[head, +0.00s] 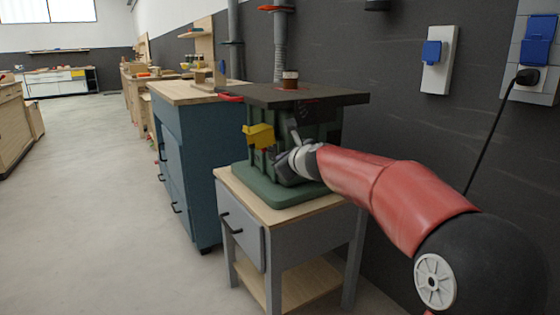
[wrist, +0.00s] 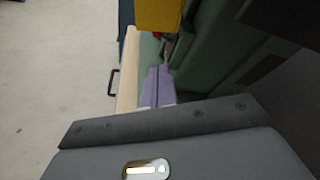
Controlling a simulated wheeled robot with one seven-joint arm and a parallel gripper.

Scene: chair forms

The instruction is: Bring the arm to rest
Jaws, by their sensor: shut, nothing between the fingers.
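My red arm (head: 385,190) reaches in from the right in the head view, stretched toward a green machine (head: 265,187) with a dark flat top. My gripper (wrist: 160,72) shows in the wrist view with its purple-grey fingers together and nothing between them. In the head view the gripper is small and dark at the front of the machine, close to a yellow part (head: 259,136). The yellow part (wrist: 158,15) also shows just past the fingertips in the wrist view. Whether the fingers touch the machine I cannot tell.
The machine stands on a grey stand (head: 290,226) with a wooden top. A blue cabinet (head: 195,160) is behind it to the left. The dark wall (head: 400,130) with sockets is close on the right. The floor (head: 95,200) at left is clear.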

